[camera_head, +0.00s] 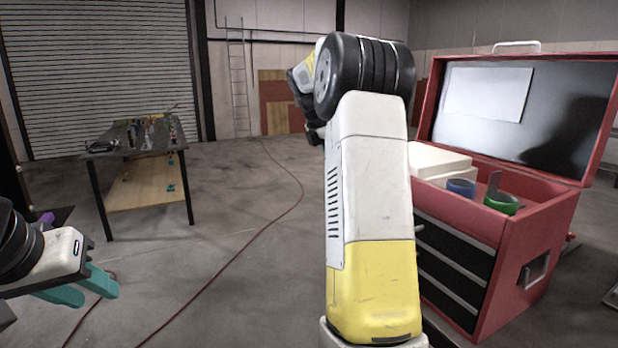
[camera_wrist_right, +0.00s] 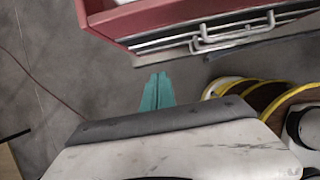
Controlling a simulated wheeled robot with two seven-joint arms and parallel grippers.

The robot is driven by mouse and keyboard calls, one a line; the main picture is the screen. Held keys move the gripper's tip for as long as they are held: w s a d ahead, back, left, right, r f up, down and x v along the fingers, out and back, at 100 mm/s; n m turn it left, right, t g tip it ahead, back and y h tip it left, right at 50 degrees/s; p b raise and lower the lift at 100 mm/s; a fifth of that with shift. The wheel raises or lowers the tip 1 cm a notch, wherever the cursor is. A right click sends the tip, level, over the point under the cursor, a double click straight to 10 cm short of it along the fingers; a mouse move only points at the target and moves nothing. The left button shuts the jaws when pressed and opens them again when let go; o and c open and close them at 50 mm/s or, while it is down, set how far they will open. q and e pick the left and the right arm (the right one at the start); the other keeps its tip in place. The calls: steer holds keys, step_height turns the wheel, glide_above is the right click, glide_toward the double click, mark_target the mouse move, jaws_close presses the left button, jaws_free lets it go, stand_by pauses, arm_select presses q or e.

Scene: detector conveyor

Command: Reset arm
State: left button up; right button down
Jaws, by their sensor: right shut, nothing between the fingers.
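My left gripper (camera_head: 98,296) is at the lower left of the head view, with its two teal fingers spread apart and nothing seen between them. My right arm rises in the middle of the head view, bent at a black joint near the top; its gripper does not show there. In the right wrist view my right gripper (camera_wrist_right: 157,92) has its teal fingers together, empty, over the grey floor. The red toolbox (camera_wrist_right: 160,20) is just beyond the fingertips in that view, apart from them.
The open red toolbox (camera_head: 545,235) stands right of my right arm, holding blue tape (camera_head: 461,187), green tape (camera_head: 501,202) and white boxes (camera_head: 440,160). A workbench (camera_head: 100,152) with tools stands at the back left. A red cable (camera_head: 240,255) crosses the otherwise clear floor.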

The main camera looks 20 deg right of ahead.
steer(key=shift+a+r, duration=0.1)
steer(key=shift+r, duration=0.05)
steer(key=s+a+f+m+t+y, duration=0.2)
steer(key=s+a+m+t+y, duration=0.1)
steer(key=s+a+m, duration=0.6)
steer(key=s+a+f+m+t+y, duration=0.2)
steer(key=s+a+m, duration=0.7)
steer(key=s+a, duration=0.5)
steer(key=s+y, duration=0.1)
steer(key=s, duration=0.4)
steer(key=shift+a+f+t+y, duration=0.15)
steer(key=shift+a+t+y, duration=0.15)
steer(key=shift+a+t, duration=0.1)
